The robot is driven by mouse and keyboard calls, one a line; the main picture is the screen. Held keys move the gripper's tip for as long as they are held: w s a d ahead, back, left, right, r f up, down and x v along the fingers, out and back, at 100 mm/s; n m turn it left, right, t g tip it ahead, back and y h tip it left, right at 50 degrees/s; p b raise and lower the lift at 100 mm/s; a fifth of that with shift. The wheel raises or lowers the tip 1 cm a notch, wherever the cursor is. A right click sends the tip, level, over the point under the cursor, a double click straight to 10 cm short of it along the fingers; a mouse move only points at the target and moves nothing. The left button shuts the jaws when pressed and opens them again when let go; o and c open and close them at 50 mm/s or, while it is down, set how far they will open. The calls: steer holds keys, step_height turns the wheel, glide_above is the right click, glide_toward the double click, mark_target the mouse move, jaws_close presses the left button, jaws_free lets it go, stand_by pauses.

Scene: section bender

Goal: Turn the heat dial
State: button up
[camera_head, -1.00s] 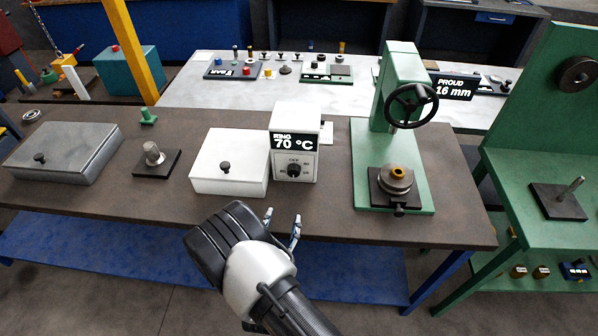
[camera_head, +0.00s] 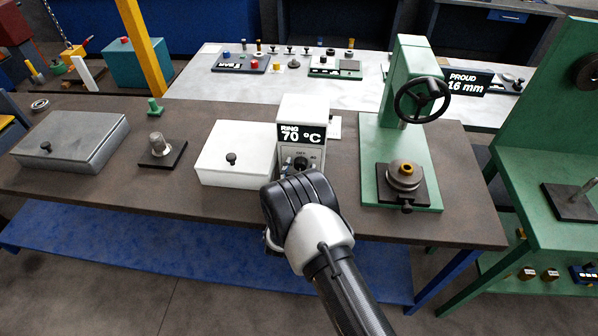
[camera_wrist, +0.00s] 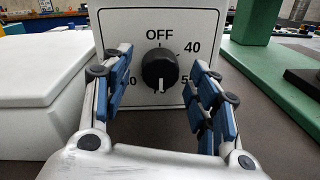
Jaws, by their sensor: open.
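The heat dial (camera_wrist: 160,69) is a round black knob with a white pointer line on the white front panel of the heater box (camera_head: 304,115). In the wrist view its pointer line is at the bottom; OFF is printed above it, 40 at upper right, and the other numbers are partly hidden by my fingers. In the head view the dial (camera_head: 301,163) shows just above my wrist. The box's display reads RING 70 °C. My gripper (camera_wrist: 164,88) is open, its two blue-padded fingers left and right of the dial in the picture. I cannot tell whether they touch it.
A white lidded box (camera_head: 232,152) with a black knob stands close on the left of the heater. A green press (camera_head: 367,160) with a black handwheel stands to the right. A grey lidded box (camera_head: 70,140) and a post on a dark plate (camera_head: 163,155) are farther left.

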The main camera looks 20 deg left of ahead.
steer(key=shift+w, duration=0.2)
steer(key=c, duration=1.1)
